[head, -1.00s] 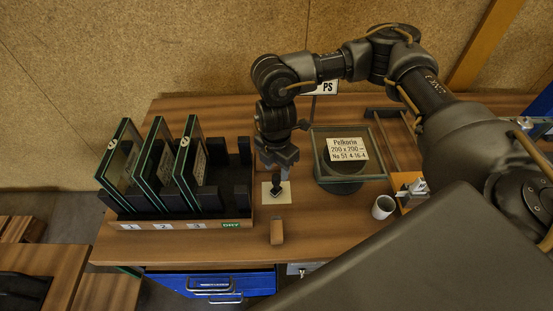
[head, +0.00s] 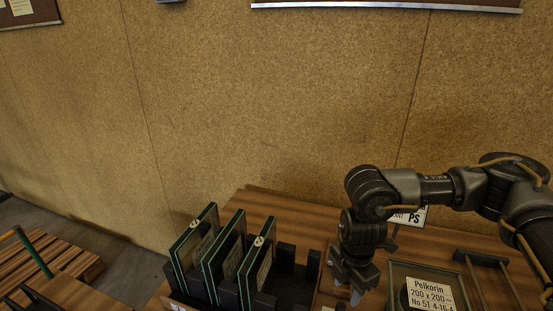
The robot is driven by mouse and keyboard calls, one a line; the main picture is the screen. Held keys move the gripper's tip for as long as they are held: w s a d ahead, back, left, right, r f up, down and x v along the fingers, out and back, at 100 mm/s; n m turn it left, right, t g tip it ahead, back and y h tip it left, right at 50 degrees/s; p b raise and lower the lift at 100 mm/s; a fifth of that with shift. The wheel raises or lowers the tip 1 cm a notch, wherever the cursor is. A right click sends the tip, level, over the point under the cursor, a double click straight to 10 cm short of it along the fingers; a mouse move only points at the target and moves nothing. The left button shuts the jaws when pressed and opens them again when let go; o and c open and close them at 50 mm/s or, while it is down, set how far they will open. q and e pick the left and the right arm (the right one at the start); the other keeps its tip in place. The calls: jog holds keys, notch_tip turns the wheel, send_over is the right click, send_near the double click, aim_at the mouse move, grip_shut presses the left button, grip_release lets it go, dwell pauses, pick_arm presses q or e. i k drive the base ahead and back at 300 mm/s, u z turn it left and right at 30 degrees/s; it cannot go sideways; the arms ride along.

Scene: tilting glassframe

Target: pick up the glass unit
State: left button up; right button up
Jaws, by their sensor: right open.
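Three glass units with dark green edges stand upright, leaning, in a black slotted rack (head: 287,289) at the bottom centre of the head view: a left one (head: 191,246), a middle one (head: 224,255) and a right one (head: 258,264). My right gripper (head: 346,291) points down to the right of the rack, apart from the glass units. It is open with nothing seen between its fingers. A glass-like square frame with a label reading "Pelkorin 200 x 200" (head: 430,294) lies right of the gripper, cut by the lower edge. My left gripper is out of view.
The wooden bench (head: 262,203) carries the rack. A white sign with "PS" (head: 410,216) stands behind my right arm. Dark rails (head: 482,258) lie at the right. A cork-like wall (head: 270,100) rises behind the bench. Wooden slats (head: 60,262) are at the lower left.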

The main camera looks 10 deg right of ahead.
aim_at(224, 260)
jog(key=k, duration=1.5)
